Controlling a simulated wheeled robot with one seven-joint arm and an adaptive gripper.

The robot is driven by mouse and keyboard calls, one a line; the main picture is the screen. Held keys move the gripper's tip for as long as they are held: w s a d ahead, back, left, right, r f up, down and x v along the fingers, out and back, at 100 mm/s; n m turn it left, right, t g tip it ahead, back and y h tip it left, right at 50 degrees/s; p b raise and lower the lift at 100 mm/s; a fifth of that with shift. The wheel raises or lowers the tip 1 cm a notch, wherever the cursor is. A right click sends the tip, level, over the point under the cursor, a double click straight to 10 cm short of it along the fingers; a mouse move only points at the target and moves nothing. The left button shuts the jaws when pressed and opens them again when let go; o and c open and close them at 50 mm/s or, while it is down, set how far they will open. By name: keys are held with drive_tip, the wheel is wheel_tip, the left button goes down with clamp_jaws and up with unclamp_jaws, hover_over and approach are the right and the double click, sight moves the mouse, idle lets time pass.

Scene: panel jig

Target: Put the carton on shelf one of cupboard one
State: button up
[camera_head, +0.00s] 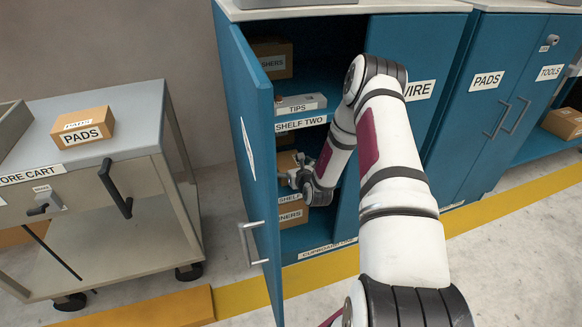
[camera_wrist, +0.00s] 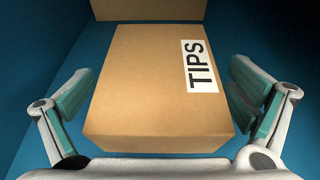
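A brown carton labelled TIPS (camera_wrist: 150,85) lies on a blue surface in the wrist view. My gripper (camera_wrist: 160,100) is open, its two fingers on either side of the carton's near part, with gaps on both sides. In the head view my gripper (camera_head: 301,180) is inside the open cupboard one, at a shelf (camera_head: 290,198) whose label is partly hidden and reads SHELF. Brown cardboard (camera_head: 285,160) shows just behind my gripper there. The cupboard label (camera_head: 327,249) is at the bottom front.
The open blue door (camera_head: 250,160) stands left of my arm. Boxes sit on shelf two (camera_head: 301,123) above, and a box ending in NERS (camera_head: 292,215) is below. Another carton (camera_wrist: 150,10) is behind the TIPS one. A cart (camera_head: 130,95) with a PADS carton (camera_head: 83,126) is left.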

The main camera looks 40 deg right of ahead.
drive_tip(key=shift+r, duration=0.25)
drive_tip(key=p+v, duration=0.3)
drive_tip(key=v, duration=0.9)
drive_tip(key=shift+f, duration=0.15)
